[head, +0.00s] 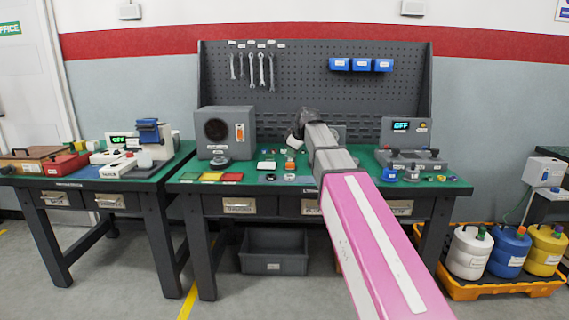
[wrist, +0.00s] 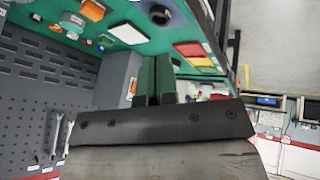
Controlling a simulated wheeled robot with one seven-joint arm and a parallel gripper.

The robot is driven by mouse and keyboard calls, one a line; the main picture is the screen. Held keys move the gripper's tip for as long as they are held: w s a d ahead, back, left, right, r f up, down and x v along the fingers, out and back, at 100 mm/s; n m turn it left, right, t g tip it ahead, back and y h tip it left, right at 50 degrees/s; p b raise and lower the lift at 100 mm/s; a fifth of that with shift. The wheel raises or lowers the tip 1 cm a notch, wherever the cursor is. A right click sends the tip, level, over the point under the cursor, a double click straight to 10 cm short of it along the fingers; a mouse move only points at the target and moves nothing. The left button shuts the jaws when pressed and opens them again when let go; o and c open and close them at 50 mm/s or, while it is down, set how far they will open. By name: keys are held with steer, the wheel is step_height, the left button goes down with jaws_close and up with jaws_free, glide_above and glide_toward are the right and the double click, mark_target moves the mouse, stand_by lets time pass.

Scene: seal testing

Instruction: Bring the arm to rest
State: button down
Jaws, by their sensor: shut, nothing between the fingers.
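My arm reaches out from the lower right of the head view, pink in its near part and grey beyond. My gripper (head: 305,122) is at its far end, in front of the pegboard and above the back of the middle green-topped workbench (head: 255,185). The arm hides part of the bench and some items behind it. In the wrist view my gripper's two dark fingers (wrist: 155,78) lie side by side, shut with nothing between them. That view is tilted, with the bench top across its upper part.
A grey speaker-like box (head: 226,132) stands left of the arm, and a device reading OFF (head: 406,132) stands right. Small items and coloured trays (head: 210,177) lie along the bench front. Wrenches (head: 262,70) and blue bins (head: 361,65) hang on the pegboard (head: 310,85).

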steer(key=s+d+f+m+g+h, duration=0.1)
steer(key=s+d+f+m, duration=0.3)
steer(key=s+f, duration=0.5)
steer(key=s+d+f+m+g+h, duration=0.1)
steer(key=s+d+f+m, duration=0.3)
steer(key=s+f, duration=0.5)
steer(key=s+d+f+m+g+h, duration=0.1)
steer(key=s+d+f+m+g, duration=0.2)
steer(key=f, duration=1.9)
steer(key=s+d+m, duration=0.2)
steer(key=s+d, duration=0.3)
steer(key=shift+s+h, duration=0.3)
steer(key=shift+s, duration=0.1)
